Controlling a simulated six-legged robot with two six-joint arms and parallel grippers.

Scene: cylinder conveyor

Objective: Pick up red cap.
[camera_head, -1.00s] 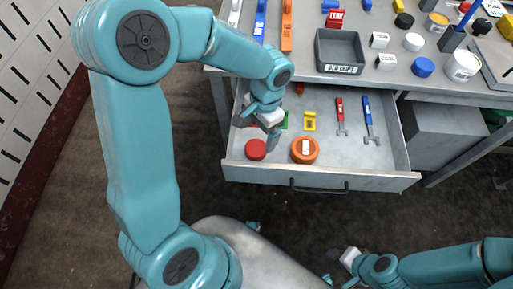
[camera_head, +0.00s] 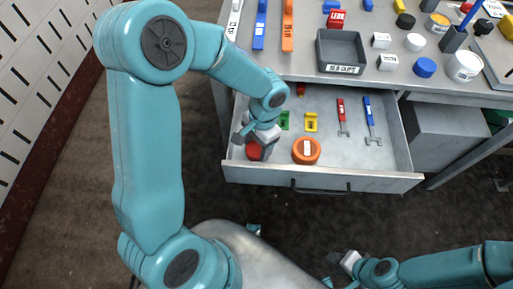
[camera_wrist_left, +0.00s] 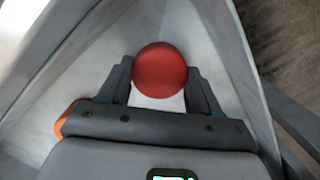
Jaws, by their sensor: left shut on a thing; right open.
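The red cap (camera_head: 254,153) is in the front left part of the open drawer (camera_head: 350,174). My left gripper (camera_head: 257,150) is over it and partly hides it in the head view. In the left wrist view the round red cap (camera_wrist_left: 161,70) sits between the two dark fingers of the left gripper (camera_wrist_left: 161,84), which are shut on it. I cannot tell whether the cap is clear of the drawer floor. My right gripper (camera_head: 341,262) is open and empty, low in front of the drawer.
An orange roll (camera_head: 306,151) lies just right of the left gripper. Green (camera_head: 285,121) and yellow (camera_head: 311,122) pieces, a red wrench (camera_head: 342,115) and a blue wrench (camera_head: 370,120) lie further back or right. The worktop above holds a grey bin (camera_head: 341,52) and several small parts.

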